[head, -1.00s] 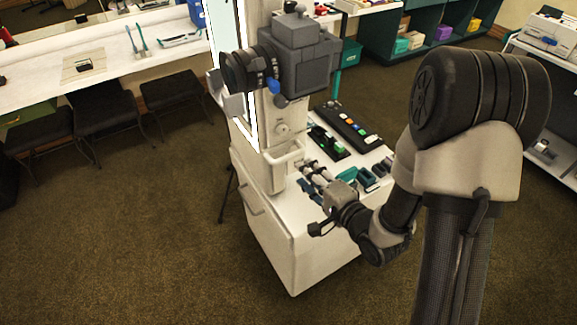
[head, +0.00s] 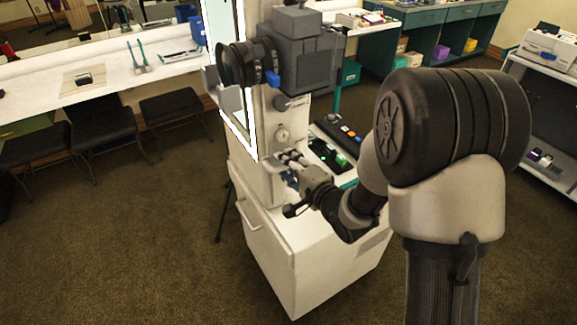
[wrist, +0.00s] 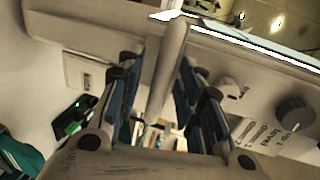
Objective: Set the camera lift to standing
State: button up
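The camera lift is a pale column (head: 264,165) on a white cabinet (head: 300,262), with a dark grey camera (head: 302,55) at its top. My gripper (head: 288,163) is at the front of the column, below a round knob (head: 282,134). In the wrist view, a pale bar (wrist: 168,65) runs between the blue-padded fingers of my gripper (wrist: 158,85). The fingers are apart, one on each side of the bar, and gaps show beside it. The bar's far end and any contact deeper between the fingers are unclear. Printed marks (wrist: 265,135) beside the dark knob are too blurred to read.
A black control panel (head: 338,132) with coloured buttons lies on the cabinet behind my gripper. A long white counter (head: 120,75) with dark stools (head: 110,130) stands at the left. A shelf unit (head: 545,110) stands at the right. Carpeted floor is open in front.

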jog(key=shift+c, duration=0.6)
grip_shut()
